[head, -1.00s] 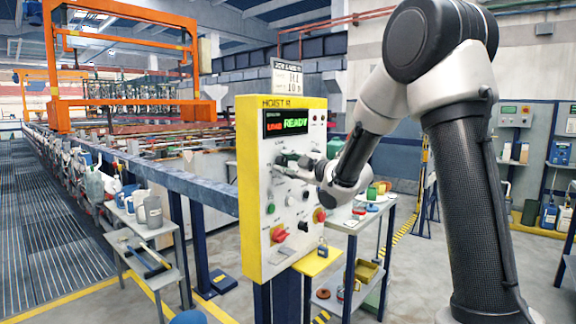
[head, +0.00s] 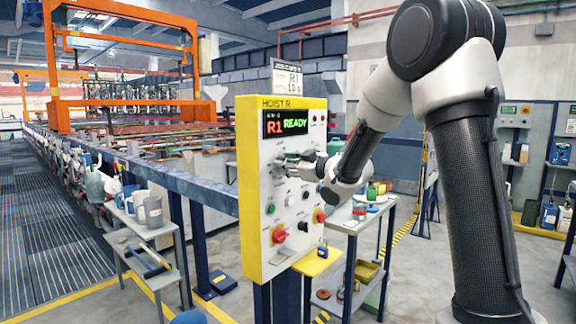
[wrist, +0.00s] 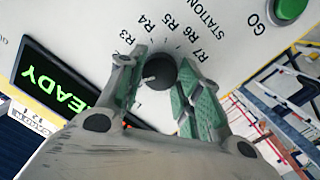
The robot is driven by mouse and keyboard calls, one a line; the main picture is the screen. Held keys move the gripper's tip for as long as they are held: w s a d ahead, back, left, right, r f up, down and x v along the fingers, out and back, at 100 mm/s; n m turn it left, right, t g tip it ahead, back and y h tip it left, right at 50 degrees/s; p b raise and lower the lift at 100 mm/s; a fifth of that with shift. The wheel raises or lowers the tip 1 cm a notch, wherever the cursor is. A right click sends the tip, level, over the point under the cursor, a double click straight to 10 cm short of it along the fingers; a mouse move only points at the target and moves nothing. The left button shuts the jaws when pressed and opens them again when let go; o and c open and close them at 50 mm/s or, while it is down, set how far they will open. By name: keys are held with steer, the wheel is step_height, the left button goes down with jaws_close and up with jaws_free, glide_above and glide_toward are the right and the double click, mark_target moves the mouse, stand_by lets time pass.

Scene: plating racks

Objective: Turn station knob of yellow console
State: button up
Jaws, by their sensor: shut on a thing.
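The yellow console (head: 331,100) stands at centre, with a pale face and the label HOIST R. Its display (head: 286,123) reads R1 in red and READY in green; READY also shows in the wrist view (wrist: 48,82). The black station knob (wrist: 158,73) sits among labels R3 to R7 and the word STATION. My gripper (wrist: 156,66) is shut on it, one green-padded finger on each side. In the head view my gripper (head: 288,162) is at the upper face and hides the knob. A small pale mark shows on the knob's left; its exact setting is unclear.
A green GO button (wrist: 291,9) is near the knob. A red knob (head: 279,236) and other controls lie lower on the face. A job card (head: 288,77) above reads R1, 10 s. A small shelf table (head: 352,228) stands behind right; a grey stand (head: 148,231) stands left.

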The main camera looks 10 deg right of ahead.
stand_by(0.3)
steer(key=o, duration=1.1)
steer(key=shift+c, duration=0.2)
steer(key=shift+s+d, duration=0.1)
steer(key=v, duration=1.1)
steer(key=shift+s+d, duration=0.15)
steer(key=shift+s, duration=0.2)
